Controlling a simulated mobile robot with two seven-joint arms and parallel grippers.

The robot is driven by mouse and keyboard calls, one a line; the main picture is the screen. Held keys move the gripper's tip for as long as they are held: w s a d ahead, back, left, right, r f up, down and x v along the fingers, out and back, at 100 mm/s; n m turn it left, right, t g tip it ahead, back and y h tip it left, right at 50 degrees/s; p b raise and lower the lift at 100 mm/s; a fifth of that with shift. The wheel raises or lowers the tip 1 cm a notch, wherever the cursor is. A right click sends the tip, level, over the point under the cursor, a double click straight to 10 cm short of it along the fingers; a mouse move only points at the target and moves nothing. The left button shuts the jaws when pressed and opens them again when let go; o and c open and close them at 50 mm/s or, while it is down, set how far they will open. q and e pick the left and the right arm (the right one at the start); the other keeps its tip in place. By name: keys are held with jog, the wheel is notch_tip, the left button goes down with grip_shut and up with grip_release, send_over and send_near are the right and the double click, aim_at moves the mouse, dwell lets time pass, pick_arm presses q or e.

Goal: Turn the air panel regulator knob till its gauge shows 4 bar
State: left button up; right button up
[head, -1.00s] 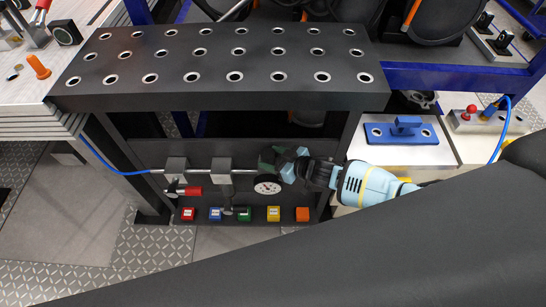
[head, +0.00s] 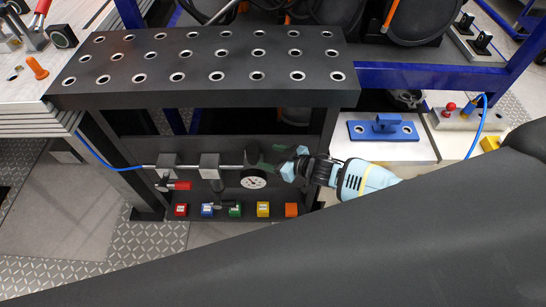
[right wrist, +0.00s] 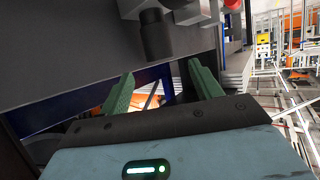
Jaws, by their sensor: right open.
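The air panel (head: 235,150) is under the black hole-patterned table. A pipe with grey blocks runs along it to a round white-faced gauge (head: 254,182). The gauge needle is too small to read. My right gripper (head: 268,160) is just above and right of the gauge, its green fingers partly hiding the pipe end there. In the right wrist view its fingers (right wrist: 162,86) are apart with nothing between them. A black cylindrical knob (right wrist: 157,36) hangs from a grey block beyond the fingertips, apart from them. The knob is not clear in the head view. My left gripper is not in view.
A red-handled valve (head: 176,185) hangs from the pipe at left. Several coloured blocks (head: 263,209) line the lower shelf. The black table (head: 205,98) overhangs the panel. A blue fixture (head: 386,128) sits on a white surface at right. A blue hose (head: 105,160) enters from the left.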

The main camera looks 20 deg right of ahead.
jog(key=shift+s+d+r, duration=0.25)
jog(key=shift+s+d, duration=0.05)
jog(key=shift+s, duration=0.25)
dwell(0.4)
jog(key=s+a+f+m, duration=0.1)
jog(key=s+a, duration=0.2)
jog(key=s, duration=0.3)
jog(key=s+a+f+m+h, duration=0.1)
jog(key=s+a+f, duration=0.1)
jog(key=s, duration=0.4)
jog(key=s+a+f+m, duration=0.1)
jog(key=s+a, duration=0.2)
jog(key=s, duration=0.3)
jog(key=s+d+m+g+h, duration=0.1)
jog(key=s+d+h, duration=0.1)
jog(key=s+d, duration=0.4)
jog(key=s+d+m+g+h, duration=0.1)
jog(key=s+d+h, duration=0.2)
jog(key=s, duration=0.9)
jog(key=d, duration=0.2)
jog(key=shift+d+r, duration=0.35)
jog(key=shift+d, duration=0.05)
dwell(0.6)
